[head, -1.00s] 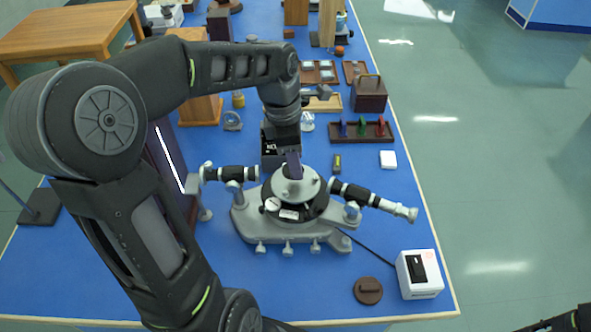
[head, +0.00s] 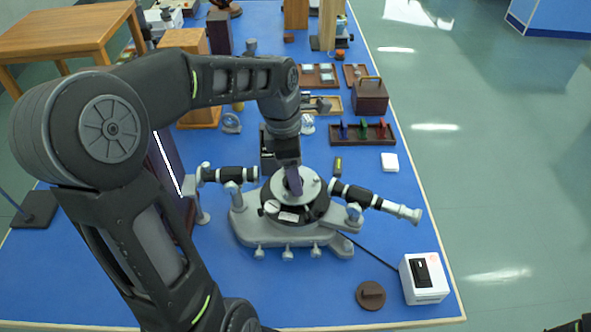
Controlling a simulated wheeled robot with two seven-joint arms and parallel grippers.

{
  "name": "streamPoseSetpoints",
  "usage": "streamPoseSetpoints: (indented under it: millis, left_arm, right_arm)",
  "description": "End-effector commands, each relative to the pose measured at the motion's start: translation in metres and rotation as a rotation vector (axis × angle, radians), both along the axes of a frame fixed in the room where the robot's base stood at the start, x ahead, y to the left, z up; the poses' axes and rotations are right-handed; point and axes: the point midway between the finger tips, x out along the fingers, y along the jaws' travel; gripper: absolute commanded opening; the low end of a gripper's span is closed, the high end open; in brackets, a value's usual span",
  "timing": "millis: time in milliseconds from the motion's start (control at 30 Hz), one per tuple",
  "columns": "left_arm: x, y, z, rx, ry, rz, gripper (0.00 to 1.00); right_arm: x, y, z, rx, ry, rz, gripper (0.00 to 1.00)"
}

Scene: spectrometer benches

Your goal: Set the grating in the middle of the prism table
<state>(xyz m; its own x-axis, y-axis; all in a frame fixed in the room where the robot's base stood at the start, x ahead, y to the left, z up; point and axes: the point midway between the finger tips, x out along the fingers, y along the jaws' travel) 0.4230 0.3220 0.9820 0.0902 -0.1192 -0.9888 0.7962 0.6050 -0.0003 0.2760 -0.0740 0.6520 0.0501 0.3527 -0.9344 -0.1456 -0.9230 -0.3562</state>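The spectrometer (head: 300,232) stands on the blue bench, its prism table (head: 312,187) a pale grey disc on top. The grating (head: 294,182) is a narrow dark purple plate, upright or nearly so, over the left-middle part of the disc. My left gripper (head: 287,163) reaches in from behind and appears shut on the grating's upper part, its fingers mostly hidden by the wrist. I cannot tell whether the grating's lower edge touches the disc. My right gripper is out of view; only a dark bit of that arm shows at the bottom right corner.
Two black telescope tubes flank the table, left (head: 228,174) and right (head: 375,199). A white box (head: 422,280) and a brown round cap (head: 370,295) lie at the front right. A rack of coloured pieces (head: 362,132) and a wooden case (head: 370,97) stand behind.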

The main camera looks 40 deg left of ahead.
Motion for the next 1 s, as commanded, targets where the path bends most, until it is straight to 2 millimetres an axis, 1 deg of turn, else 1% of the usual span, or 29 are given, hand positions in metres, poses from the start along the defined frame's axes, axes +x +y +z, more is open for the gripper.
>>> streamPoseSetpoints:
  millis: [167, 267, 367, 467, 800, 900, 1000]
  left_arm:
    - [0.000, 0.000, 0.001, 0.000, 0.000, 0.000, 0.67]
    - [0.000, 0.000, 0.006, 0.001, -0.001, 0.000, 0.67]
    - [0.000, 0.002, 0.012, 0.002, -0.004, 0.001, 0.67]
    - [-0.001, 0.003, 0.027, 0.002, -0.005, 0.001, 0.67]
    - [-0.008, 0.011, 0.096, 0.001, -0.005, 0.000, 0.67]
    - [-0.009, 0.013, 0.110, 0.000, -0.002, -0.001, 0.67]
    - [-0.010, 0.014, 0.119, 0.001, -0.001, -0.001, 0.67]
  right_arm:
    - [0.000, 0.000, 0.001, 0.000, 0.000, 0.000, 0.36]
    - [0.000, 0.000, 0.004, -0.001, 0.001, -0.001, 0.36]
    - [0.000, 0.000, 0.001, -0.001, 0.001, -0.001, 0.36]
    - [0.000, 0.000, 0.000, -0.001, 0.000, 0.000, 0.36]
    - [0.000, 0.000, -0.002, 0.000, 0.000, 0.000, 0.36]
    - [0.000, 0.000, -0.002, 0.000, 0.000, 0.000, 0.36]
    - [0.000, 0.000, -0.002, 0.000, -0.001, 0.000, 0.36]
